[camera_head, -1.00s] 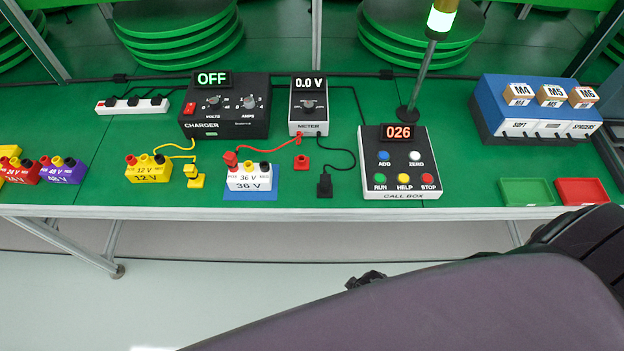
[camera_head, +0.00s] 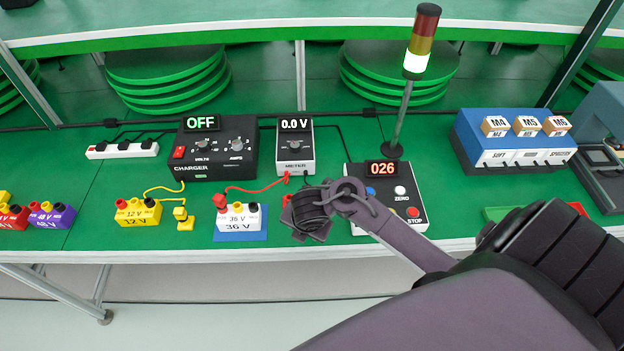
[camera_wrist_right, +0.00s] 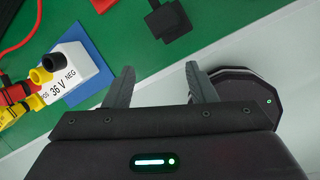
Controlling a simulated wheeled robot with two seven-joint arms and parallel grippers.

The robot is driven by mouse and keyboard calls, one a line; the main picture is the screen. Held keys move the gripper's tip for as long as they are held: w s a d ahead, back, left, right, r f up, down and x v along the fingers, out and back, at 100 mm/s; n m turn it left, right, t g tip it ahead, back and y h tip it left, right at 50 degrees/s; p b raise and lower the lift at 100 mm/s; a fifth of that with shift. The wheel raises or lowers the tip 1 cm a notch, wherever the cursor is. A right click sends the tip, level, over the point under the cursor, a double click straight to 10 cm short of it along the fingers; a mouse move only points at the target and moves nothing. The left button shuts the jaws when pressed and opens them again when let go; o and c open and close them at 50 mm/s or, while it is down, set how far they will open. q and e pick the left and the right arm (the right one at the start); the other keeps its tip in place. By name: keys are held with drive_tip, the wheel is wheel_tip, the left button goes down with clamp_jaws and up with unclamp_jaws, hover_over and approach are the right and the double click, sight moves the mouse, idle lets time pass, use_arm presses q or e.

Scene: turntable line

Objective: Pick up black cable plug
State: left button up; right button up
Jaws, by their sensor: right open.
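The black cable plug (camera_wrist_right: 168,22) lies on the green bench top near the top edge of the right wrist view, its cable leading up out of frame. In the head view my right gripper (camera_head: 306,214) hides it. In the right wrist view my right gripper (camera_wrist_right: 159,69) is open, its two fingers spread and nothing between them. The plug lies beyond the fingertips, apart from them. My left gripper is not in view.
The white 36 V pack (camera_head: 239,219) on its blue mat stands left of the gripper. The meter (camera_head: 296,148) and charger (camera_head: 217,150) stand behind. The bench's front edge (camera_head: 200,262) is close.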

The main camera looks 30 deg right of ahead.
drive_tip(key=w+d+r+n+h, duration=0.1)
drive_tip(key=w+d+r+n, duration=0.1)
drive_tip(key=d+r+n, duration=0.3)
drive_tip(key=shift+n, duration=0.3)
drive_tip(key=b+x, duration=0.1)
drive_tip(key=x, duration=0.1)
drive_tip(key=b+x, duration=0.1)
drive_tip(key=x, duration=0.2)
drive_tip(key=s+a+b+x, duration=0.1)
drive_tip(key=x, duration=0.2)
drive_tip(key=shift+f+b, duration=0.4)
drive_tip(key=shift+f, duration=0.05)
drive_tip(key=shift+w+f, duration=0.2)
drive_tip(key=c, duration=1)
